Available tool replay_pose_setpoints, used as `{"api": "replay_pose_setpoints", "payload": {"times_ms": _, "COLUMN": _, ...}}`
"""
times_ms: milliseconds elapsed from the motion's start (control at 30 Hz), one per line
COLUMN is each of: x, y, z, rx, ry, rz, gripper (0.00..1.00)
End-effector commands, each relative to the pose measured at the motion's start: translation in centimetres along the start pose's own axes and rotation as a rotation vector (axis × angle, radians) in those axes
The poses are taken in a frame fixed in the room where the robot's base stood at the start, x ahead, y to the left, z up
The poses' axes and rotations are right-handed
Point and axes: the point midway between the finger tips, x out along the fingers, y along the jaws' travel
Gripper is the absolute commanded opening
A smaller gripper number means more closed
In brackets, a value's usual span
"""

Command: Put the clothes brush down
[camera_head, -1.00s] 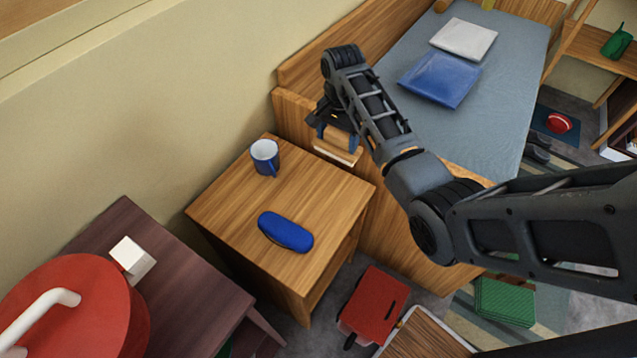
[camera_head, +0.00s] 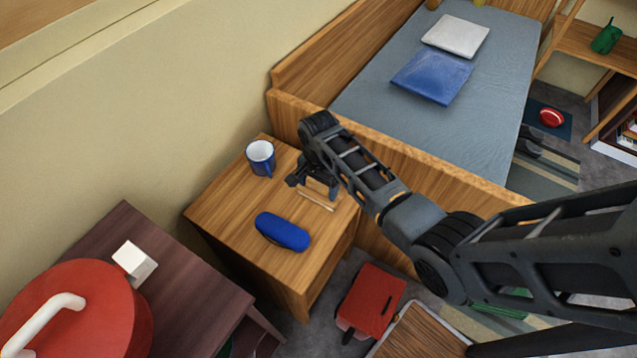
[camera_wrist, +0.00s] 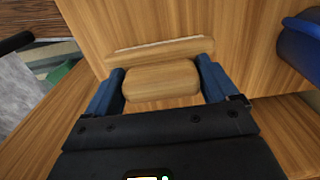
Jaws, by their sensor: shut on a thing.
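The clothes brush (camera_wrist: 161,80) is a light wooden block with a paler strip along its far side. My gripper (camera_wrist: 161,85) is shut on it, with a blue finger on each side in the wrist view. In the head view, the brush (camera_head: 316,198) is low over the right back part of the wooden bedside table (camera_head: 262,265), under my gripper (camera_head: 317,187). I cannot tell whether the brush touches the tabletop.
A blue mug (camera_head: 261,158) stands at the table's back. The bed (camera_head: 440,120) borders the table at the right. A red bag (camera_head: 371,300) is on the floor.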

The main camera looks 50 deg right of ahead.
Motion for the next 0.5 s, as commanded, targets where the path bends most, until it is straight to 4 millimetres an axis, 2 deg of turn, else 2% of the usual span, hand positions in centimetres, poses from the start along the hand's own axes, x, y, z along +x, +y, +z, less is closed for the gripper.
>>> {"api": "replay_pose_setpoints", "payload": {"times_ms": 300, "x": 0.31, "y": -0.04, "z": -0.01, "rx": -0.001, "ry": 0.001, "rz": 0.0, "gripper": 0.59}}
{"api": "replay_pose_setpoints", "payload": {"times_ms": 333, "x": 0.21, "y": -0.04, "z": -0.02, "rx": 0.0, "ry": 0.001, "rz": -0.001, "gripper": 0.9}}
{"api": "replay_pose_setpoints", "payload": {"times_ms": 433, "x": 0.19, "y": -0.03, "z": -0.02, "rx": 0.0, "ry": 0.001, "rz": 0.0, "gripper": 1.0}}
{"api": "replay_pose_setpoints", "payload": {"times_ms": 500, "x": 0.19, "y": -0.02, "z": -0.02, "rx": 0.0, "ry": 0.001, "rz": 0.0, "gripper": 1.0}}
